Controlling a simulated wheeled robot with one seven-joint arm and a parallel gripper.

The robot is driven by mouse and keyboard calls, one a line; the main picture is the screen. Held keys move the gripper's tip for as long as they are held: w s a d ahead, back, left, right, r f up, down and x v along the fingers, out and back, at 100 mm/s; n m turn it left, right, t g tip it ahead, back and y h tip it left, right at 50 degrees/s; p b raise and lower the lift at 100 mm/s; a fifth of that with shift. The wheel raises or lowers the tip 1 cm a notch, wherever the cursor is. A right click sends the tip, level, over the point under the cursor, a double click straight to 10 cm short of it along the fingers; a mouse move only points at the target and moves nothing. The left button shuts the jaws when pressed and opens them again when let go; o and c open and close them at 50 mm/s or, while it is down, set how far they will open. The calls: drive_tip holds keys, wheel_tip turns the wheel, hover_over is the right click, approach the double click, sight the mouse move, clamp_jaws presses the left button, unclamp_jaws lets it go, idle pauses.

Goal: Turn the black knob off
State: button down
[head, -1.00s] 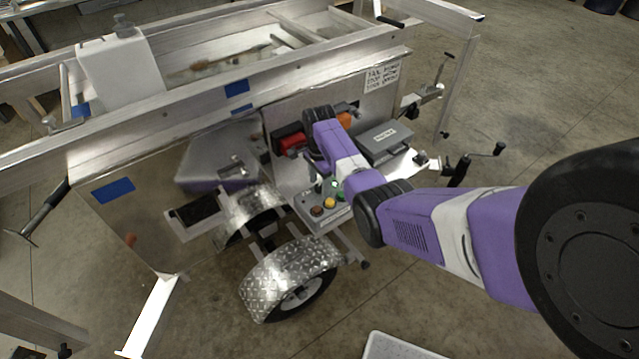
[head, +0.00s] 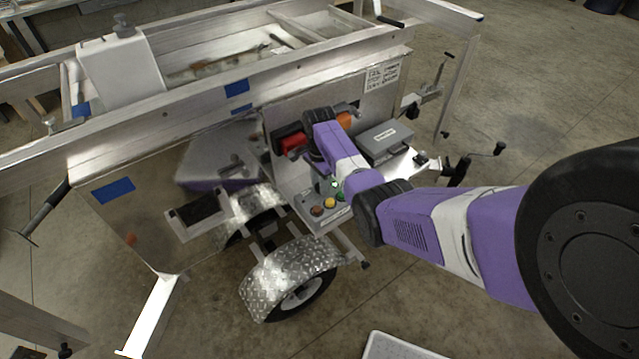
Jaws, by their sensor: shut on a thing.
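A red box (head: 292,142) with a black part at its left is mounted on the trailer's upright metal panel. My gripper (head: 296,154) is at the front of this red box, small and partly hidden by my wrist. It is shut on the black knob there. The knob itself is covered by the gripper and cannot be made out, so its turned position does not show.
A control box with coloured buttons (head: 330,202) sits below my wrist. An orange box (head: 344,120) and a grey case (head: 385,142) are to the right. A diamond-plate fender (head: 285,268) over a wheel is in front. The shiny side panel (head: 140,215) mirrors my arm.

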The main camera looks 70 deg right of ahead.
drive_tip(key=n, duration=0.4)
drive_tip(key=shift+n, duration=0.3)
drive_tip(key=n, duration=0.4)
drive_tip(key=shift+p, duration=0.4)
drive_tip(key=n, duration=0.5)
drive_tip(key=shift+n, duration=1.9)
drive_tip(key=c, duration=1.1)
unclamp_jaws()
drive_tip(key=shift+o, duration=0.2)
